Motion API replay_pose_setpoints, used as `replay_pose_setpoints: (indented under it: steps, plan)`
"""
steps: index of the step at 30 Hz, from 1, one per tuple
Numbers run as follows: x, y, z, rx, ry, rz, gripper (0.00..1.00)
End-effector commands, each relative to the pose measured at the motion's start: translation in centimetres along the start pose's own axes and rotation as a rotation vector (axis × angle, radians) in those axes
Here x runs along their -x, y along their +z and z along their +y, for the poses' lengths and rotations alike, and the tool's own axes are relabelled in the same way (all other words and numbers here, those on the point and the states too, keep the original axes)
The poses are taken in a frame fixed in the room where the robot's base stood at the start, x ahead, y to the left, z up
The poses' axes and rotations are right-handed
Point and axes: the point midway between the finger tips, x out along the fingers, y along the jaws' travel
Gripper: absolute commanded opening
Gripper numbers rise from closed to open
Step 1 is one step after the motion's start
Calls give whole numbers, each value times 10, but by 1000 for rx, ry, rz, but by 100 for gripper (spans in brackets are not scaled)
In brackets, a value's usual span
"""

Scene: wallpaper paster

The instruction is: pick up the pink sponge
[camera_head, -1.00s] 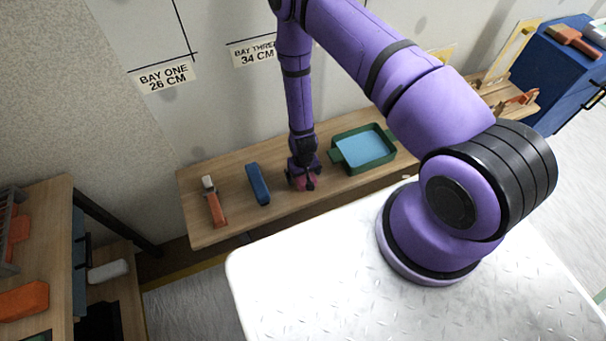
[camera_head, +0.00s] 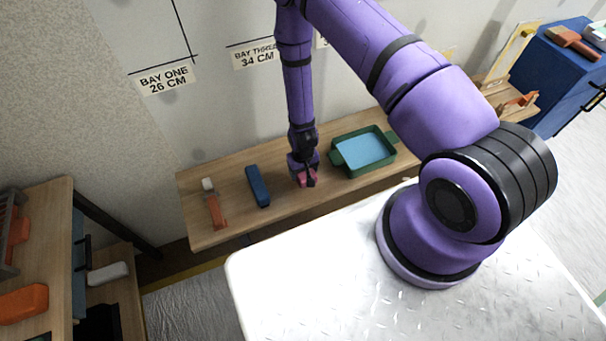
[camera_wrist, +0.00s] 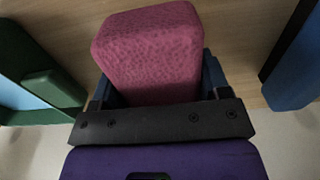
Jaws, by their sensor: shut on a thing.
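The pink sponge (camera_wrist: 150,50) fills the upper middle of the wrist view, a rounded block with a speckled surface. My gripper (camera_wrist: 158,85) is shut on it, with a dark finger at each side of its near part. In the head view my gripper (camera_head: 306,178) points down over the wooden bench, and the sponge (camera_head: 303,180) shows only in part between the fingers. I cannot tell whether the sponge touches the bench or is slightly above it.
On the bench (camera_head: 240,222), a green tray with blue liquid (camera_head: 365,150) stands just right of my gripper. A blue block (camera_head: 258,186) and an orange-handled tool (camera_head: 215,208) lie to the left. The bench front between them is bare.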

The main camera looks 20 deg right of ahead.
Motion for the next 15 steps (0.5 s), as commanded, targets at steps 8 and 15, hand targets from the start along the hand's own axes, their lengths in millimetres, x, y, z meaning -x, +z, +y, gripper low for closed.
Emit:
replay_pose_setpoints:
  steps: [8,15]
  plan:
    - [4,70,-13,2,0,-10,47]
    - [9,123,-23,3,0,-7,47]
